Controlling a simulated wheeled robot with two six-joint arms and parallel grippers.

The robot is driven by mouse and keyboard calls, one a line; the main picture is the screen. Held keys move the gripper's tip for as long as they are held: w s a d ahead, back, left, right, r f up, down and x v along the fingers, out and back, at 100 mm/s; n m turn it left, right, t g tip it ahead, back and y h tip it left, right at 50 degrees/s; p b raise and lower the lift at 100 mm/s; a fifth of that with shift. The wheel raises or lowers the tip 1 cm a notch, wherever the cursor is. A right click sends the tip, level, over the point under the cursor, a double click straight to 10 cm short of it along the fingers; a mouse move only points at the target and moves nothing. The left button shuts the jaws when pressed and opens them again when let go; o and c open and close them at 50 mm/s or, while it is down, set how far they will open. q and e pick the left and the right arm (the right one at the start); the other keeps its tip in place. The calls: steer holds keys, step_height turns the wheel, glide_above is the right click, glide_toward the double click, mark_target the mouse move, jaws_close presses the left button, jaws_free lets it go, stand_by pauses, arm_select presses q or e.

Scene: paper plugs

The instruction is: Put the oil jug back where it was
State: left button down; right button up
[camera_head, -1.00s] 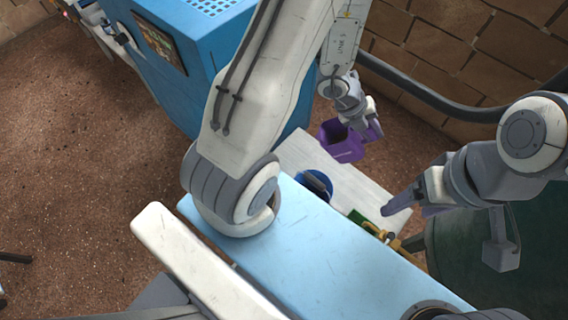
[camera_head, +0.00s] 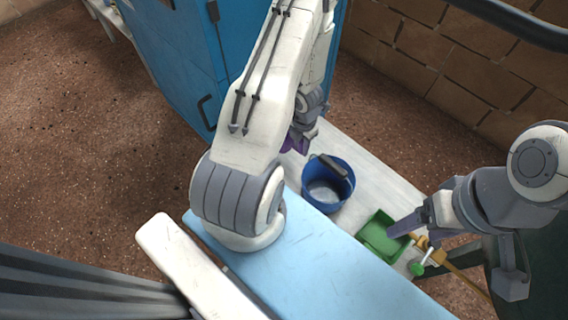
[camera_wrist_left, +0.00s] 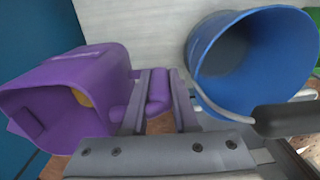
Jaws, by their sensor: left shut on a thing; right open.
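The purple jug (camera_wrist_left: 85,75), which I take for the oil jug, fills the left of the left wrist view with its open mouth facing the camera and something yellowish inside. My left gripper (camera_wrist_left: 158,100) is shut on its purple handle. In the head view only a small purple part of the jug (camera_head: 292,145) shows beside my left gripper (camera_head: 302,136); my arm hides the rest. It is left of the blue bucket, near the pale bench's far-left end; I cannot tell whether it touches the bench. My right gripper (camera_head: 408,226) is open, over the green container.
The blue bucket (camera_head: 318,192) with a dark handle stands on the pale bench (camera_head: 362,176); it also shows close to the jug in the left wrist view (camera_wrist_left: 225,75). A green container (camera_head: 375,240) sits further right. A blue cabinet (camera_head: 175,60) stands behind left.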

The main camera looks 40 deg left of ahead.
arm_select(q)
steer(key=shift+a+f+b, duration=0.2)
steer(key=shift+f+b, duration=0.1)
steer(key=shift+f, duration=0.25)
step_height(320, 180, down, 9)
steer(key=b, duration=0.9)
steer(key=shift+f, duration=0.2)
steer(key=shift+r, duration=0.15)
steer(key=c, duration=0.7)
jaws_free()
